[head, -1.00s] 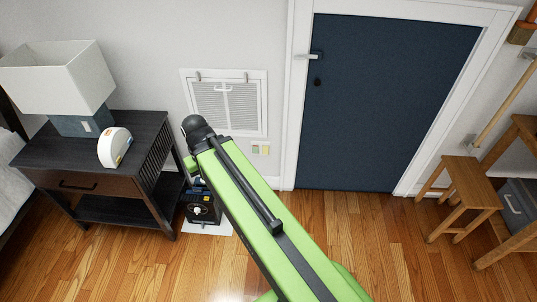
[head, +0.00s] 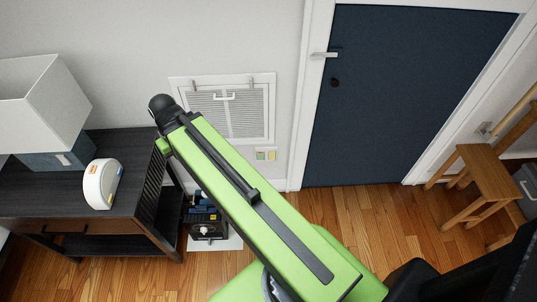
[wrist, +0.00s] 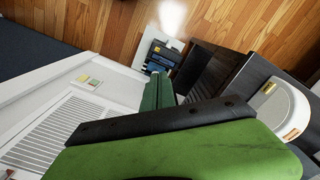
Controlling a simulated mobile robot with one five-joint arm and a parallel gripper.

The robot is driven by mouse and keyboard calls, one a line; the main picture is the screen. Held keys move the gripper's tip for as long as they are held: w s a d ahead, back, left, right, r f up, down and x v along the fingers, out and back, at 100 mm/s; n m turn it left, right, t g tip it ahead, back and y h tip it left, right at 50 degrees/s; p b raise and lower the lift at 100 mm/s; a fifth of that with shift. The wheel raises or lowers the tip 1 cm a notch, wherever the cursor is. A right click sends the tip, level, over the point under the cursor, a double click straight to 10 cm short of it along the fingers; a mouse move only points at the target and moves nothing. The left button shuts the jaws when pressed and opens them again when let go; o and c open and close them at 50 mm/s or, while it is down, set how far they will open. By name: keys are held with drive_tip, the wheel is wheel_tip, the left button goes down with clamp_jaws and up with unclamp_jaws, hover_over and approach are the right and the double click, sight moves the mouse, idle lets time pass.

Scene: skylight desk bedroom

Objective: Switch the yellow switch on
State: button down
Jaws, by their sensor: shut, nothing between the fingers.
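The yellow switch (head: 271,155) is a small plate low on the white wall, just below the vent. A similar greenish plate (head: 260,155) sits beside it on its left. In the wrist view the yellow switch (wrist: 83,78) is at the left, near the vent's edge; its on or off position is too small to tell. My gripper (wrist: 158,76) shows in the wrist view as green fingers, shut and empty, to the right of the switch and apart from it in the picture. In the head view my arm hides the fingers.
A framed wall vent (head: 271,100) is above the switches. A black device (head: 207,226) stands on the floor below. A dark nightstand (head: 120,205) with a lamp (head: 42,105) and a white rounded object (head: 101,184) is at left. The blue door (head: 400,100) and a wooden stool (head: 487,165) are at right.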

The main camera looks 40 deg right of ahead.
drive_tip(key=w+d+f+n+t+y+b, duration=0.2)
drive_tip(key=d+f+n+t+b, duration=0.15)
drive_tip(key=d+f+b, duration=1.6)
drive_tip(key=s+d+f+n+t+h+b, duration=0.1)
drive_tip(key=s+d+f+n+b, duration=0.1)
drive_tip(key=d+f+b, duration=0.6)
drive_tip(key=s+d+f+n+t+b, duration=0.2)
drive_tip(key=d+f+b, duration=0.6)
drive_tip(key=d+b, duration=0.5)
drive_tip(key=s+d+n, duration=0.1)
drive_tip(key=s, duration=0.1)
drive_tip(key=shift+s+d+f+n+h, duration=0.25)
drive_tip(key=shift+s+d+n+h, duration=0.1)
drive_tip(key=shift+d+h, duration=0.05)
drive_tip(key=shift+f+t, duration=0.1)
drive_tip(key=shift+t, duration=0.15)
